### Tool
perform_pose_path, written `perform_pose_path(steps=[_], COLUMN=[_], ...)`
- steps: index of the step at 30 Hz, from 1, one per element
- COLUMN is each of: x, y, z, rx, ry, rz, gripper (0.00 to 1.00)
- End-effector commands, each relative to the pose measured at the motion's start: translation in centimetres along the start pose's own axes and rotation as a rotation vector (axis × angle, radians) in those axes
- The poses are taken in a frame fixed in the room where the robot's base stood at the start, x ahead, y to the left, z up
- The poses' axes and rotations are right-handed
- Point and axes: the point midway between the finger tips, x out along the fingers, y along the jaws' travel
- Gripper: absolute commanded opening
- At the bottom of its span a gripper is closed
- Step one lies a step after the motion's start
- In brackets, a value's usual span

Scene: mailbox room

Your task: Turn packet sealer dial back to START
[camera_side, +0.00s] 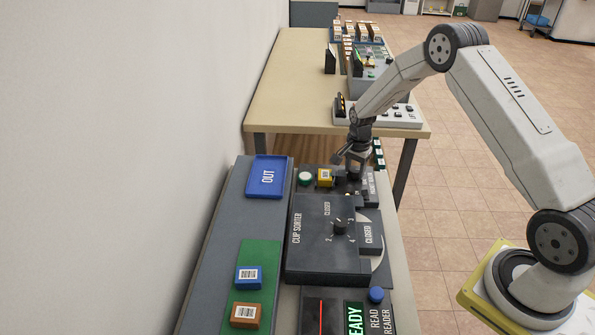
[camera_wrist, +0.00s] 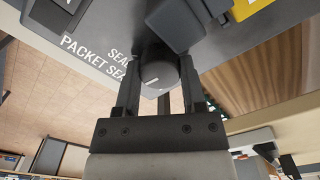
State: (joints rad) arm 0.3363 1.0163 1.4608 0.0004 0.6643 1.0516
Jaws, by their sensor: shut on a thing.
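The packet sealer is a dark unit (camera_side: 311,191) at the far end of the near bench in the side view. In the wrist view its panel (camera_wrist: 85,18) carries white lettering, partly cut off, reading "SEA" and "PACKET SEA". My gripper (camera_wrist: 160,82) is shut on the dial, one finger on each side. In the side view my gripper (camera_side: 354,162) reaches down to the sealer and hides the dial. I cannot read a START label in either view.
A blue OUT tray (camera_side: 266,176) lies to the left. Another bench (camera_side: 290,90) stands behind.

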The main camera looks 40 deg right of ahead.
Motion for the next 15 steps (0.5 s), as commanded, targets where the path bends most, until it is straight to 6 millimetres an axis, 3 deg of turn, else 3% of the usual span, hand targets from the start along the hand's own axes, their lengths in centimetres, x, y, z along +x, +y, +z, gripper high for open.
perform_pose_path(steps=[15], x=[-0.03], y=[-0.02], z=[0.0], rx=[-0.363], ry=[0.0], rz=[0.0], gripper=[0.0])
